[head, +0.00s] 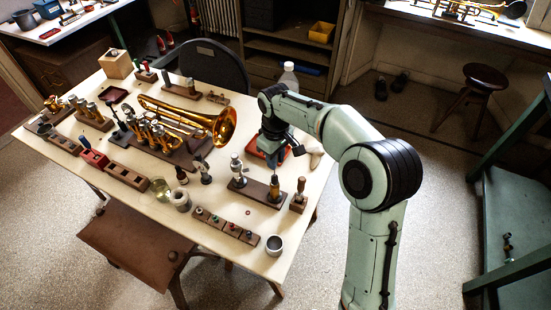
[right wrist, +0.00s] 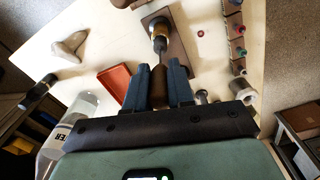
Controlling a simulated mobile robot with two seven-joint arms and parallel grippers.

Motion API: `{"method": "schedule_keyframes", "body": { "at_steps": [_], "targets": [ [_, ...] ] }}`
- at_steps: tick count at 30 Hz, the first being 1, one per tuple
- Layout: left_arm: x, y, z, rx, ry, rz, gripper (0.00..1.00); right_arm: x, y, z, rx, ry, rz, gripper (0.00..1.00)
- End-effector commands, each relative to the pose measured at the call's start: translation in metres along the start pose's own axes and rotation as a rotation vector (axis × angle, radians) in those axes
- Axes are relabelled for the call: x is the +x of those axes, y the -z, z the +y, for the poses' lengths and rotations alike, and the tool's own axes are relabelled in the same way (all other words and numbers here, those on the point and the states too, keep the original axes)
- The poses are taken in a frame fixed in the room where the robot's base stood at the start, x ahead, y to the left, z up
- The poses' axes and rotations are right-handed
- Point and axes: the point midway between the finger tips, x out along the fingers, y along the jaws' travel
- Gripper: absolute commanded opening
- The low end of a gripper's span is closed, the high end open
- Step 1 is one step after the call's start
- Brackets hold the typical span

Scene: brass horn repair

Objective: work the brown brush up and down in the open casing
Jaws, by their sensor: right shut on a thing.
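My right gripper (head: 273,160) is over the right part of the bench, above a brass open casing (head: 274,188) that stands on a brown wooden base. In the right wrist view its two blue-grey fingers (right wrist: 159,82) are shut on the brown brush (right wrist: 158,92), with the dark brown handle between them. A metal shaft runs from the handle towards the casing (right wrist: 158,27). I cannot tell how deep the brush sits in it. In the head view the fingers largely hide the brush. My left gripper is not in view.
A brass trumpet (head: 205,122) lies left of the gripper. A red tray (right wrist: 115,82), a bottle (right wrist: 68,135) and a pale cloth (right wrist: 69,46) are close by. A wooden block row (head: 225,226) and a metal cup (head: 274,245) stand towards the front edge.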

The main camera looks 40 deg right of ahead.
Motion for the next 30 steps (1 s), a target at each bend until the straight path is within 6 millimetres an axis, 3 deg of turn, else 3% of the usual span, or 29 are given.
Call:
{"method": "schedule_keyframes", "body": {
  "at_steps": [13,30],
  "targets": [
    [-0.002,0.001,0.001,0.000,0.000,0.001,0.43,-0.002,0.000,0.000,0.000,0.000,-0.001,0.00],
    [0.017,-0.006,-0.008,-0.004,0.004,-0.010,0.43,0.034,-0.001,0.000,0.000,0.001,-0.002,0.00]
  ]
}}
